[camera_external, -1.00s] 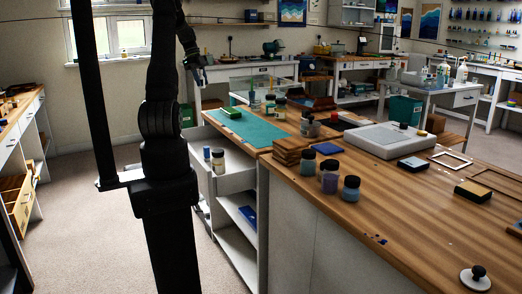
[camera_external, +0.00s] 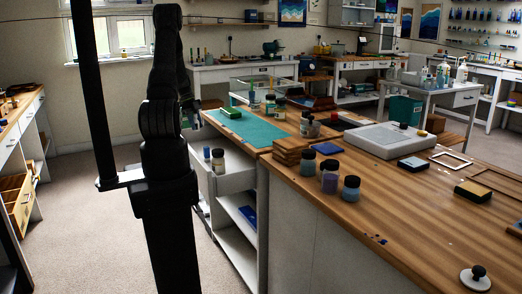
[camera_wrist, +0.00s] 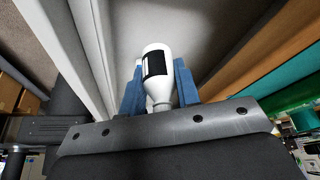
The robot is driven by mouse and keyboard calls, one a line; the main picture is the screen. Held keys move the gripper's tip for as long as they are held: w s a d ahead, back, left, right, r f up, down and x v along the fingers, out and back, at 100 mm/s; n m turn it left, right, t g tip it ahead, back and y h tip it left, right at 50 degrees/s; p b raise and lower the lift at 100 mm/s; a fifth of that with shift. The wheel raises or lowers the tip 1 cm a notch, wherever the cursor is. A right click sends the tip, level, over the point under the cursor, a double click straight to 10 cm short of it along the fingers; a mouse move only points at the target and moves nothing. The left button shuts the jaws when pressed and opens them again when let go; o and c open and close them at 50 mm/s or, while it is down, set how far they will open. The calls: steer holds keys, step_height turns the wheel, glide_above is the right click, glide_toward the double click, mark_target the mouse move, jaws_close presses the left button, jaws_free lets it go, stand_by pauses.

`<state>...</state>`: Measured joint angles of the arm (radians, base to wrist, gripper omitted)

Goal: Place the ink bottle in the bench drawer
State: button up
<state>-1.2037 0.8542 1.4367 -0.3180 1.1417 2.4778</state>
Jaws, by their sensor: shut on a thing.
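The ink bottle (camera_wrist: 156,75) is white with a dark label; it sits between the two blue fingers of my gripper (camera_wrist: 157,88) in the wrist view, its narrow neck toward the palm. My gripper is shut on it. In the external view the bottle is hidden and the gripper is mostly hidden behind my arm. The bench drawer (camera_external: 238,179) is pulled open at the bench's left side. Its pale grey inside (camera_wrist: 205,28) seems to lie beyond the bottle in the wrist view.
Wooden blocks (camera_external: 290,152) and several jars (camera_external: 329,176) stand farther right. Open floor lies left of my arm.

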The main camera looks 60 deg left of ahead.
step_height(320, 180, down, 10)
steer(key=shift+f, duration=0.1)
stand_by(0.4)
steer(key=shift+f, duration=0.1)
steer(key=o, duration=0.9)
steer(key=shift+o, duration=0.2)
steer(key=v, duration=1.2)
